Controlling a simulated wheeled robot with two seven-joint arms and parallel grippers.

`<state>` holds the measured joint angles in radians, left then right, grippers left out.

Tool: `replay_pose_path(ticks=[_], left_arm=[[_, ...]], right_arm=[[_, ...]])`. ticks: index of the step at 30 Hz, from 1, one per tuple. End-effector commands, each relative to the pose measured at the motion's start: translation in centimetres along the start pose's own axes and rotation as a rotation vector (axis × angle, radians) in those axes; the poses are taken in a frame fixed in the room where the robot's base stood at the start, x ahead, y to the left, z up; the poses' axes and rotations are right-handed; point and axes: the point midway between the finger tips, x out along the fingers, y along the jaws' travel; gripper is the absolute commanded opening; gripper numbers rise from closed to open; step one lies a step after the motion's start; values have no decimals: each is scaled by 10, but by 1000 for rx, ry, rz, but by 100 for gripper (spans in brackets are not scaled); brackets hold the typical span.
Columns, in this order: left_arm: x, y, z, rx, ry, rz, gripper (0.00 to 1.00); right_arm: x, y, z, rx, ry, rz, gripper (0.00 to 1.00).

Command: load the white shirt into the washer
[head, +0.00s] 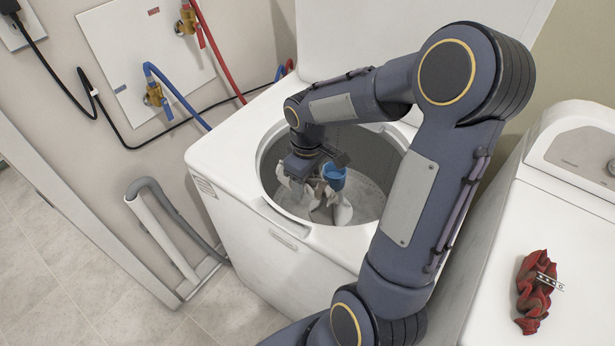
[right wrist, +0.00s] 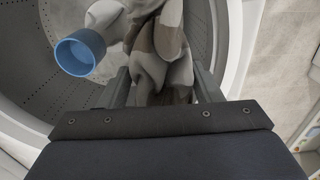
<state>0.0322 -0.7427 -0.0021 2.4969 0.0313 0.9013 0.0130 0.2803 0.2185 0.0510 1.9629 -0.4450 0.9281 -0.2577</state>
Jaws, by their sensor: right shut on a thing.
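The washer (head: 250,235) is a white top-loader with its lid up and its round opening uncovered. My right arm reaches over it, and my right gripper (head: 308,178) is down inside the opening, beside the blue-topped agitator (head: 335,177). In the head view the gripper and arm hide part of the shirt. The agitator's blue cup (right wrist: 80,53) is close to the cloth in the right wrist view. My left gripper is not in view.
A second white appliance (head: 560,220) stands at the right with a crumpled red cloth (head: 535,292) on top. Blue and red hoses (head: 175,95) and a black cord run along the wall behind. A grey drain hose (head: 170,215) and open tiled floor lie at the left.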

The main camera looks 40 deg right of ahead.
Motion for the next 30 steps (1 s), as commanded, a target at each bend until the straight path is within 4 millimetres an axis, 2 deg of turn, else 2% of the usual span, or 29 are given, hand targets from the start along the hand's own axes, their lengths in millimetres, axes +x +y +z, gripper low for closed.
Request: replay_pose_path(ticks=[4, 5, 10, 17, 20, 23, 30], left_arm=[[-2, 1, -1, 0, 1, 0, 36], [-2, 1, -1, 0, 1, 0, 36], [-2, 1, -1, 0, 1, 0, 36], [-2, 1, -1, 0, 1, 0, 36], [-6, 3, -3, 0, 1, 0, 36], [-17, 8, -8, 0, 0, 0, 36], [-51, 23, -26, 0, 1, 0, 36]], right_arm=[[-2, 0, 0, 0, 2, 1, 32], [-2, 0, 0, 0, 2, 1, 62], [-2, 0, 0, 0, 2, 1, 84], [-2, 0, 0, 0, 1, 0, 84], [-8, 0, 0, 0, 2, 1, 84], [-24, 0, -1, 0, 3, 1, 84], [-74, 0, 0, 1, 3, 1, 84]])
